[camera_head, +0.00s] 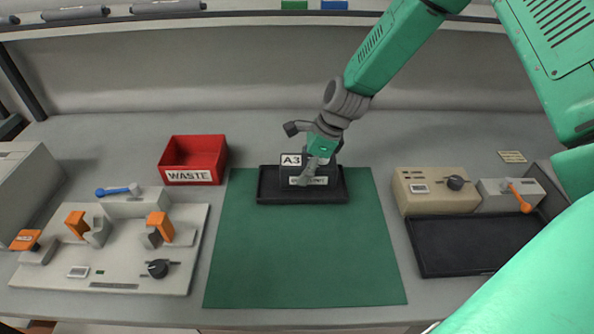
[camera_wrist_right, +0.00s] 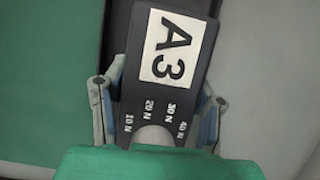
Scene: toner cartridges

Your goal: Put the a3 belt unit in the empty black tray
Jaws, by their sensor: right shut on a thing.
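The A3 belt unit (camera_head: 288,173) is a dark block with a white A3 label and a front label partly hidden by my gripper. It stands in or just above a black tray (camera_head: 262,198) at the back of the green mat; I cannot tell if it touches the tray floor. My right gripper (camera_head: 308,174) comes down from above and is shut on the unit. In the right wrist view the unit (camera_wrist_right: 160,90) sits between both fingers of the gripper (camera_wrist_right: 157,112). A second black tray (camera_head: 470,243), empty, lies at the right. My left gripper is not in view.
A red WASTE bin (camera_head: 194,160) stands left of the tray. A panel with orange clamps and a knob (camera_head: 110,240) fills the left. A beige box with a knob (camera_head: 433,190) and a box with an orange lever (camera_head: 510,195) stand behind the empty tray. The mat's front (camera_head: 305,260) is clear.

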